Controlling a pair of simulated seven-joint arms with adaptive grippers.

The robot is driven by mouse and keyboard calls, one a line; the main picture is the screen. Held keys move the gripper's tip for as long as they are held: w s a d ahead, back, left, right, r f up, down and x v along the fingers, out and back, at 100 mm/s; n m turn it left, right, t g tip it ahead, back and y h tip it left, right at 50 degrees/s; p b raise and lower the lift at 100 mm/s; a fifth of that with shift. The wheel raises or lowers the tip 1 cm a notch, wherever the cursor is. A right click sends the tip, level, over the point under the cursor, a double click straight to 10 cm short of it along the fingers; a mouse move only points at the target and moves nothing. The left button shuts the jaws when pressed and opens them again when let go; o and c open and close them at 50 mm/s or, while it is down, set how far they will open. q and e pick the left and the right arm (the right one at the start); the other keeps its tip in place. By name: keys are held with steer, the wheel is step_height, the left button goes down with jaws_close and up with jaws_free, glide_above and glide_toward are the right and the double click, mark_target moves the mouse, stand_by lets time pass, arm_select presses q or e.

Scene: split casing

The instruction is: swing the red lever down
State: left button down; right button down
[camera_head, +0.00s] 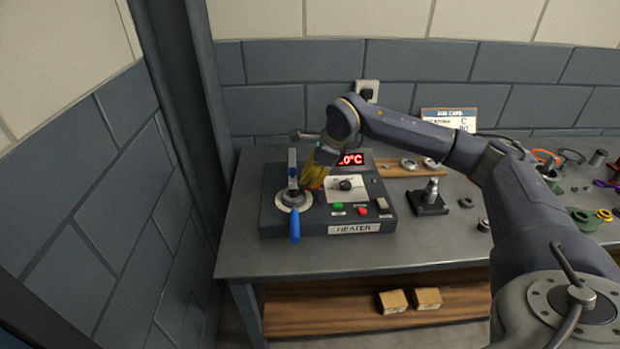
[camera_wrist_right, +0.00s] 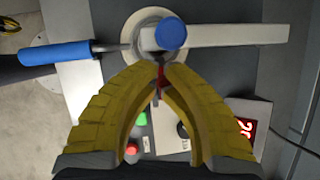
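The heater box (camera_head: 355,228) stands on the bench. My right gripper (camera_head: 314,184), with yellow fingers, reaches down over its top, right of the round dial. Its fingertips (camera_wrist_right: 161,68) are drawn together in the right wrist view. A small red piece, seemingly the red lever (camera_wrist_right: 161,78), shows between them; most of it is hidden by the fingers. A blue-handled lever (camera_head: 295,225) points toward the front edge from the round grey dial (camera_head: 293,201), and its handle also shows in the right wrist view (camera_wrist_right: 57,53). A blue knob (camera_wrist_right: 171,33) sits above the fingertips there. My left gripper is not in view.
A red display (camera_head: 351,158), green button (camera_head: 338,206) and red button (camera_head: 362,211) lie close to the gripper. A black stand (camera_head: 430,203) and several small parts occupy the bench to the right. Bare bench (camera_head: 420,245) lies in front. A wall stands close on the left.

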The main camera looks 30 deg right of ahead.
steer(key=shift+a, duration=0.15)
steer(key=w+a+r, duration=0.1)
steer(key=a+r, duration=0.6)
steer(key=r, duration=0.3)
steer(key=shift+w+a+r, duration=0.25)
